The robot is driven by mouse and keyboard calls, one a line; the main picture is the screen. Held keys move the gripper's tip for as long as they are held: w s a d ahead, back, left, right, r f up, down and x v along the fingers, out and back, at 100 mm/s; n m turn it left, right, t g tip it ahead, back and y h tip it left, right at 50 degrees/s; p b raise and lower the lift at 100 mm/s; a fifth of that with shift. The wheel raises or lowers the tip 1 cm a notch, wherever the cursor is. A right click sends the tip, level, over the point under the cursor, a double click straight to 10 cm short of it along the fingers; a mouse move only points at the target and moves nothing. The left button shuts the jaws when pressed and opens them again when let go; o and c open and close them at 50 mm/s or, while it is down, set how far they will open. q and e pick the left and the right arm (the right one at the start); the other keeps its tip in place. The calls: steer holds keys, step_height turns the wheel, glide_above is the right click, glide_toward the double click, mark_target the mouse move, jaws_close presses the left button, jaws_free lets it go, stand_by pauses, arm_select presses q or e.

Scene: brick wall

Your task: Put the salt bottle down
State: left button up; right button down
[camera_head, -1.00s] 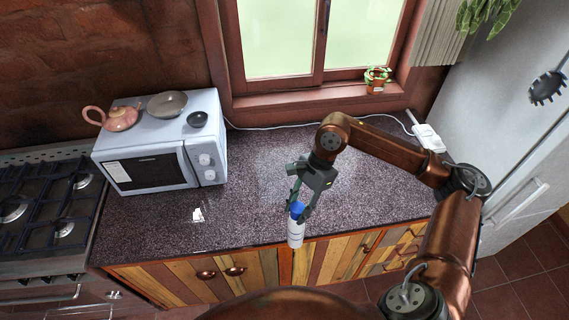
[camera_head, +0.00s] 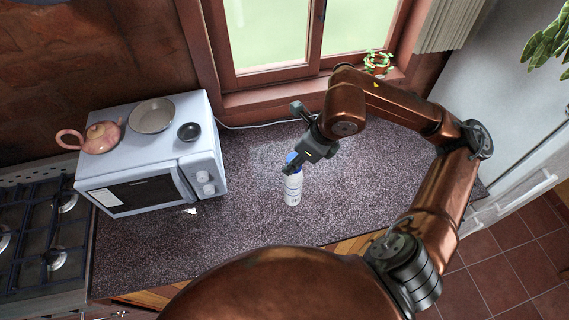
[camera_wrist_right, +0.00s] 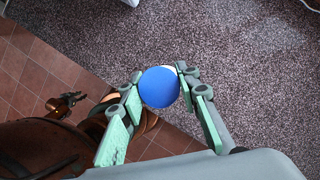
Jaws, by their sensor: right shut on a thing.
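The salt bottle (camera_head: 293,188) is white with a blue cap and looks upright over the speckled dark countertop (camera_head: 250,225), right of the microwave. I cannot tell whether its base touches the counter. My right gripper (camera_head: 291,165) is shut on the bottle near its cap. My left gripper is not in view.
A microwave (camera_head: 150,185) carries a teapot (camera_head: 98,137), a grey bowl (camera_head: 152,115) and a small dark bowl (camera_head: 189,131). The stove (camera_head: 40,230) is at the left. A potted plant (camera_head: 378,65) stands on the windowsill. The counter around the bottle is clear.

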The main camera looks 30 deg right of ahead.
steer(key=w+d+f+p, duration=0.1)
steer(key=w+f+p, duration=0.5)
steer(key=w+f, duration=0.6)
steer(key=shift+w+d+f, duration=0.3)
steer(key=shift+w+f, duration=0.1)
steer(key=shift+w, duration=0.3)
steer(key=shift+f, duration=0.2)
steer(key=c, duration=1.5)
jaws_free()
steer(key=shift+o, duration=0.2)
steer(key=shift+r, duration=0.1)
